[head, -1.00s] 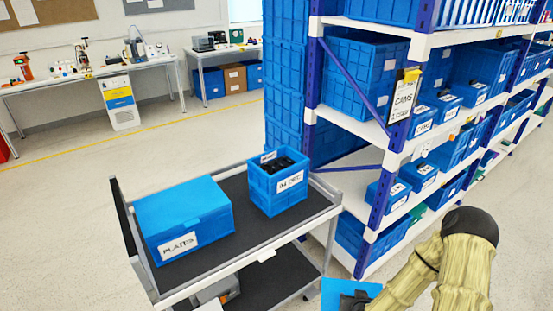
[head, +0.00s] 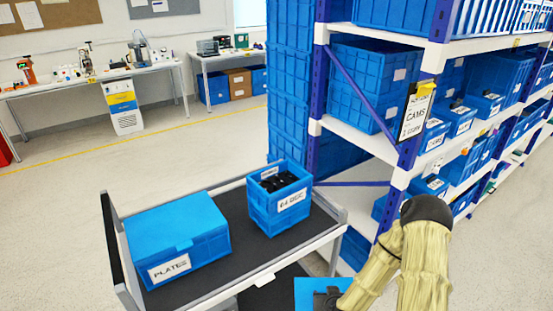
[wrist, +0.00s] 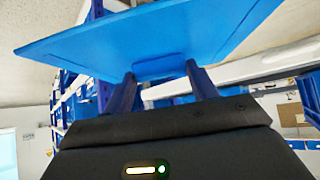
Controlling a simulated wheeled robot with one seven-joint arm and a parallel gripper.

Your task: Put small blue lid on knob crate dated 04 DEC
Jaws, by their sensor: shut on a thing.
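A small blue lid (head: 310,291) is held at the bottom of the head view, and it fills the top of the wrist view (wrist: 160,40). My gripper (wrist: 162,84) is shut on the lid's edge tab; in the head view only its dark body shows beside the lid. The knob crate (head: 285,216) is a small open blue crate on the cart, with a label that seems to read 04 DEC and dark knobs inside. Its top is uncovered. The lid is in front of the crate in the picture, apart from it.
The cart (head: 233,269) has a dark top and grey rails. A lidded blue PLATES box (head: 178,238) stands left of the crate. A blue-posted shelf (head: 372,150) full of blue crates, with a hanging CAMS sign (head: 416,110), rises close on the right. Open floor lies left.

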